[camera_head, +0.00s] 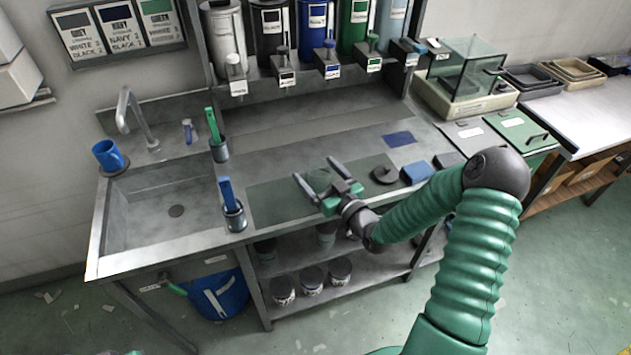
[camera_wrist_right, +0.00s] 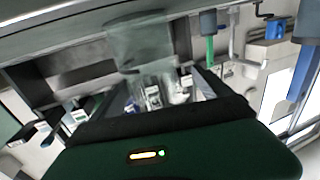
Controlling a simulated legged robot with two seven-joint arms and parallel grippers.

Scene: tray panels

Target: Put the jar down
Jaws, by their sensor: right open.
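A round, dull green-grey thing that looks like the jar (camera_head: 319,181) stands on the dark green mat (camera_head: 270,203) on the worktop. It sits between the two fingers of my right gripper (camera_head: 315,168), which is open with a finger on either side. In the right wrist view a grey-green cylinder (camera_wrist_right: 140,42), apparently the same jar, shows past the fingers. I cannot tell whether the fingers touch it. My left gripper is not in view.
A round dark disc (camera_head: 384,175) and a blue block (camera_head: 417,172) lie right of the gripper. A cup with a blue-handled tool (camera_head: 234,216) and one with a green-handled tool (camera_head: 219,150) stand left, by the sink (camera_head: 165,205). Jars (camera_head: 312,280) stand on the shelf below.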

